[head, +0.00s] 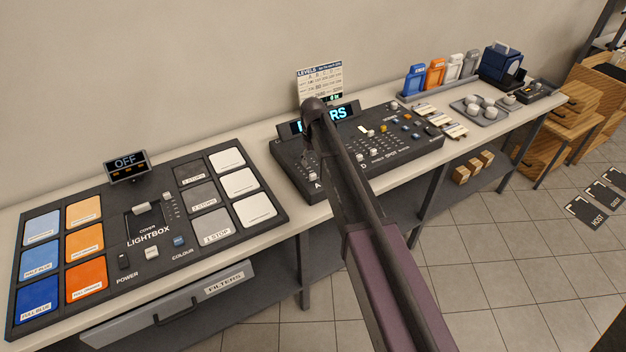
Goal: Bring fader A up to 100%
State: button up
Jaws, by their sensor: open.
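The fader console (416,141) is a black desk on the long bench. Its display (346,112) shows cyan letters, partly covered by my arm. A letter A (318,187) is marked near the console's front left edge. The fader A cap and its position cannot be made out. My arm crosses the console from the lower right and bends at the display. My gripper (309,154) hangs dark against the console's left part, above the A area. It is open, with its fingertips hard to tell from the console, and no held object shows.
A levels card (319,80) stands behind the console. The lightbox panel (190,230) with coloured tiles lies to the left, its small screen (126,167) reading OFF. Coloured holders (436,74) and a tray of knobs (478,111) are to the right. A filters drawer (180,305) is below.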

aim_at(313, 174)
jog(key=shift+f+b, duration=3.35)
jog(key=shift+f, duration=0.3)
grip_shut()
